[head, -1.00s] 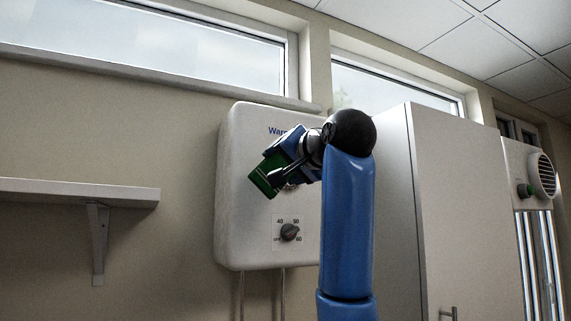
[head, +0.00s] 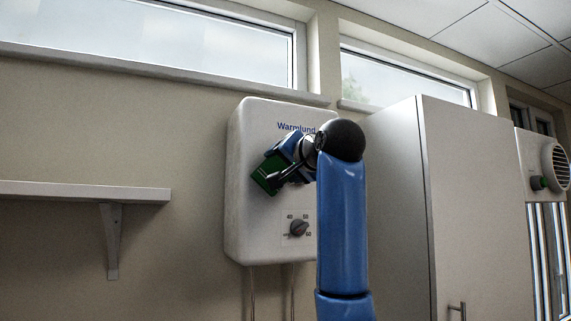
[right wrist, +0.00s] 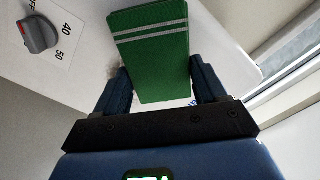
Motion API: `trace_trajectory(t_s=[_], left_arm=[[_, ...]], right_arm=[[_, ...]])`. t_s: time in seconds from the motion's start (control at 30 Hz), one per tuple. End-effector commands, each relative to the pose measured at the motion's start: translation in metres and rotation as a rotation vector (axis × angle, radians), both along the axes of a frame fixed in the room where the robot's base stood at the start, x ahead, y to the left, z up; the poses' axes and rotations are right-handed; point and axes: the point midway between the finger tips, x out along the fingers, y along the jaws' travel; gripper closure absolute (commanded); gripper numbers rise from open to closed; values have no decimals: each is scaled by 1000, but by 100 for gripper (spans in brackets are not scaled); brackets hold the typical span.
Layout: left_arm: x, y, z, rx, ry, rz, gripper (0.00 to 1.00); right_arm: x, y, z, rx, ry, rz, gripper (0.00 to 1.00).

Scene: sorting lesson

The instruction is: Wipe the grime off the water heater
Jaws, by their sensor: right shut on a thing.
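The water heater (head: 250,225) is a white rounded box on the wall with blue "Warmlund" lettering and a dark dial (head: 299,228) low on its front. My right gripper (head: 278,172) is in front of the heater's upper middle, shut on a green cloth (head: 266,180). In the right wrist view the cloth (right wrist: 152,60) has pale stripes and sits between both fingers, close to the white front; I cannot tell if it touches. A greyish-brown smudge of grime (right wrist: 117,74) shows beside the cloth there, partly hidden. My left gripper is not in view.
A white wall shelf (head: 80,192) on a bracket is at the left. A tall pale cabinet (head: 475,210) stands right of the heater, behind my right arm. Two pipes run down below the heater. A fan-like unit (head: 542,165) is at the far right. Windows run above.

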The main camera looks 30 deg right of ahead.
Motion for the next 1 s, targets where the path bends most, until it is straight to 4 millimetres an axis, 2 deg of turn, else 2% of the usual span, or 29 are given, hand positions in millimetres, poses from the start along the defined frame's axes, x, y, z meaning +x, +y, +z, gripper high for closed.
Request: trace_trajectory(t_s=[1.0], left_arm=[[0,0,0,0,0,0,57]], right_arm=[[11,-1,0,1,1,1,53]])
